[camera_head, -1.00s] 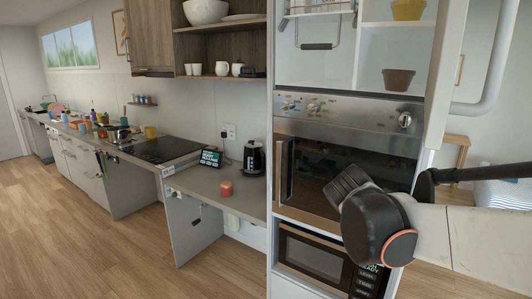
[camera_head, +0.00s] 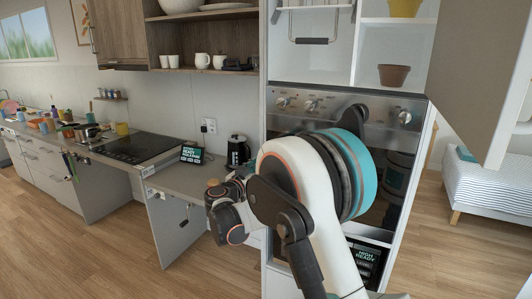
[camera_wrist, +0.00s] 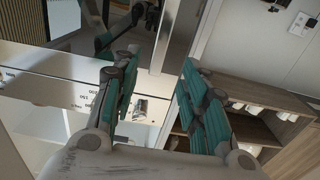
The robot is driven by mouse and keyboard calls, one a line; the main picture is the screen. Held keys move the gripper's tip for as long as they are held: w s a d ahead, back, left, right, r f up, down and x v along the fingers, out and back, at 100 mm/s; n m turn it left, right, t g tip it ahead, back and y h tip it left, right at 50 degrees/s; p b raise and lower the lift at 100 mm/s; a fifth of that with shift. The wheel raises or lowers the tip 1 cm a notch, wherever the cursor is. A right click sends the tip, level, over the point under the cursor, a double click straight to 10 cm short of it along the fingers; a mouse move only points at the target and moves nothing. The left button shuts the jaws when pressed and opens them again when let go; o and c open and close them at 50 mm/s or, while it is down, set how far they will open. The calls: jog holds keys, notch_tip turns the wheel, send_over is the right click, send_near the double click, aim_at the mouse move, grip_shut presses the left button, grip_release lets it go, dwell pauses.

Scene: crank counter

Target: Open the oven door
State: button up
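The oven (camera_head: 385,125) is built into a tall white cabinet, its knobs along the top panel. My arm covers most of its dark glass door (camera_head: 376,214) in the head view. The wrist view shows the oven upside down, with the dark door (camera_wrist: 128,22) apparently shut. A vertical silver bar, which looks like the door handle (camera_wrist: 166,38), stands just beyond my fingertips. Whether a finger touches the handle I cannot tell. The head view does not show the fingers clearly.
A counter with a kettle (camera_head: 238,151) and a small display (camera_head: 192,154) lies left of the cabinet. An open cabinet door (camera_head: 480,75) juts out at the upper right. Wooden floor (camera_head: 110,235) is free at the left.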

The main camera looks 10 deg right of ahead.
jog(key=b+x, duration=0.1)
jog(key=x, duration=1.2)
jog(key=shift+w, duration=0.4)
jog(key=shift+d, duration=0.1)
jog(key=shift+c, duration=0.2)
grip_shut()
